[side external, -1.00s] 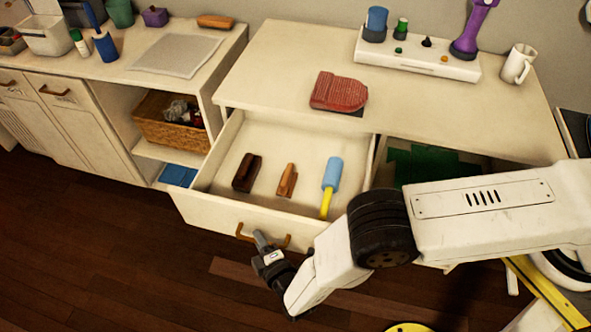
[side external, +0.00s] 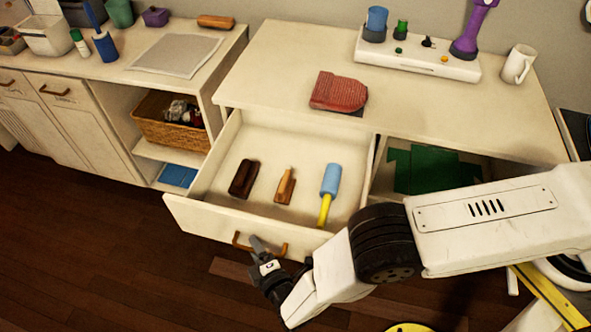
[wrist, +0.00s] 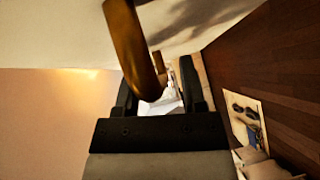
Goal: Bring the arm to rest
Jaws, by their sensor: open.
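My gripper (side external: 263,247) is open at the front of the pulled-out drawer (side external: 197,214), low in the side view. The drawer's curved brown handle (side external: 284,252) is right at the fingers. In the wrist view the handle (wrist: 134,45) comes down from the top and curves between the two black fingers of my gripper (wrist: 158,85). There is a visible gap on the right side of the handle; I cannot tell whether the left finger touches it. My arm reaches in from the right.
A dark brown block (side external: 243,179), a wooden brush-like item (side external: 285,186) and a blue-and-yellow tool (side external: 328,193) lie in the drawer. Green cloth (side external: 430,168) lies in the right compartment. Dark floor (side external: 120,270) is clear at left.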

